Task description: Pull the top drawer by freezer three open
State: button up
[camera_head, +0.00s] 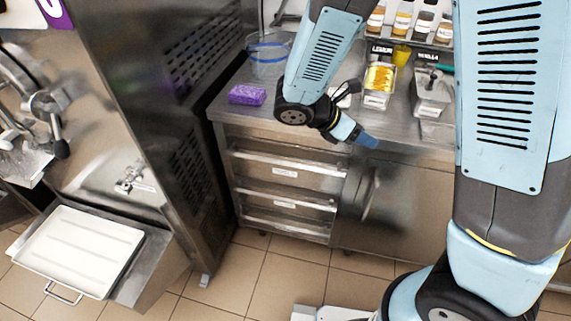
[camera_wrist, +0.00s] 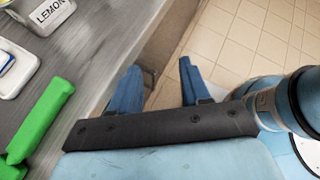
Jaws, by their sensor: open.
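The top drawer (camera_head: 280,169) is the uppermost of a stack of steel drawers in the counter beside the freezer (camera_head: 165,90). It has a long bar handle and a small white label, and looks shut, flush with the drawers below. My gripper (camera_head: 367,140) is at the counter's front edge, right of the drawer and higher than its handle, apart from it. In the wrist view my gripper (camera_wrist: 158,85) shows two blue fingers spread apart with nothing between them, over the counter edge and floor. The drawer does not show clearly there.
On the counter (camera_head: 235,103) are a purple sponge (camera_head: 247,95), a clear tub (camera_head: 268,58) and a lemon container (camera_head: 379,82). A green object (camera_wrist: 45,115) lies on the counter in the wrist view. A white tray (camera_head: 75,252) stands at left. Tiled floor (camera_head: 240,280) before the drawers is clear.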

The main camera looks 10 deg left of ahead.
jog(key=a+f+n+t, duration=0.8)
jog(key=a+f+n, duration=0.25)
jog(key=n, duration=0.25)
jog(key=n+t+y, duration=0.6)
jog(key=n+y, duration=0.3)
jog(key=n, duration=0.6)
send_near(281, 165)
jog(key=w, duration=1)
jog(key=shift+w+d+f, duration=0.1)
jog(key=shift+w+d, duration=0.2)
jog(key=shift+d, duration=0.05)
grip_shut()
